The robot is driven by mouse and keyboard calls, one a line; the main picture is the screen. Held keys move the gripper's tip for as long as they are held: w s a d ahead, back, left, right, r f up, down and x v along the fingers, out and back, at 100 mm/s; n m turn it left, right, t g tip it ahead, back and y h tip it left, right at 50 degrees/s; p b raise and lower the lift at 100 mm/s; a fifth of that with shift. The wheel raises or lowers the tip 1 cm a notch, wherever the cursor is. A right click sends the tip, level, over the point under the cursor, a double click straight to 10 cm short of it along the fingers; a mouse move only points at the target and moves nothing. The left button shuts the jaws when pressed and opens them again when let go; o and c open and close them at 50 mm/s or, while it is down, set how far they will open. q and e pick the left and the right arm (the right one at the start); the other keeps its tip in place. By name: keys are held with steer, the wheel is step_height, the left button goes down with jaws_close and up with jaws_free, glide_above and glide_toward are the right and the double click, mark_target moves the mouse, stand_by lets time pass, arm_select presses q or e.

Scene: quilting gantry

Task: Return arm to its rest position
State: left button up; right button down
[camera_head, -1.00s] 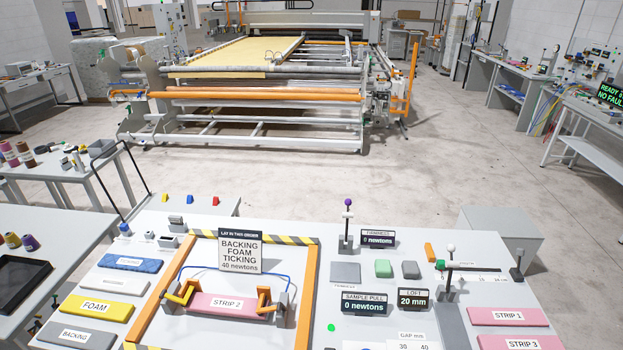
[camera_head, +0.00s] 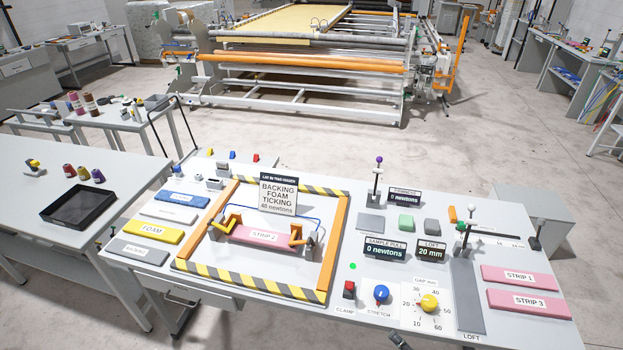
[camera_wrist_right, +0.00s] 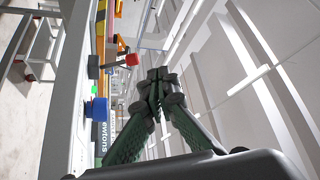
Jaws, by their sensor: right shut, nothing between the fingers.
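My right gripper (camera_head: 398,340) shows only as a small dark tip at the bottom edge of the head view, in front of the table's near edge. In the right wrist view its two dark green fingers (camera_wrist_right: 158,80) meet at the tips, with nothing between them. The fingers are beside the table edge and apart from the controls on it. My left gripper cannot be made out in the head view. The worktable (camera_head: 225,287) carries a striped frame (camera_head: 250,285), with the pink strip 2 (camera_head: 262,236) between two orange clamps.
The red clamp control (camera_head: 349,289), blue stretch knob (camera_head: 381,294) and yellow gap dial (camera_head: 429,302) stand near the table's front edge. Strip 1 (camera_head: 518,277) and strip 3 (camera_head: 528,301) lie at right. A side table (camera_head: 60,235) with a black tray (camera_head: 78,206) stands at left.

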steer(key=w+d+f+h, duration=0.1)
steer(key=d+f+h, duration=0.2)
steer(key=f, duration=0.4)
steer(key=w+d+f+n+h, duration=0.1)
steer(key=d+f+h, duration=0.15)
steer(key=f, duration=0.45)
steer(key=w+d+f+h, duration=0.1)
steer(key=d+f+h, duration=0.15)
steer(key=f, duration=0.45)
steer(key=s+d+f+n+g+h, duration=0.1)
steer(key=s+d+f+g+h, duration=0.25)
steer(key=f, duration=0.65)
steer(key=s+d+f+g+h, duration=0.15)
steer(key=s+d+f, duration=0.35)
steer(key=f, duration=0.5)
steer(key=s+f+n+g+h, duration=0.15)
steer(key=s+f+g, duration=0.25)
steer(key=s+f, duration=0.95)
steer(key=s+a+f+g, duration=0.2)
steer(key=s+a+f, duration=0.1)
steer(key=s, duration=0.8)
steer(key=s+a+f+n+g+h, duration=0.1)
steer(key=s+a+f+g, duration=0.1)
steer(key=s, duration=0.9)
steer(key=shift+s+a+f+g, duration=0.35)
steer(key=shift+a+f+g, duration=0.05)
steer(key=shift+a+f, duration=0.35)
steer(key=shift+n, duration=0.25)
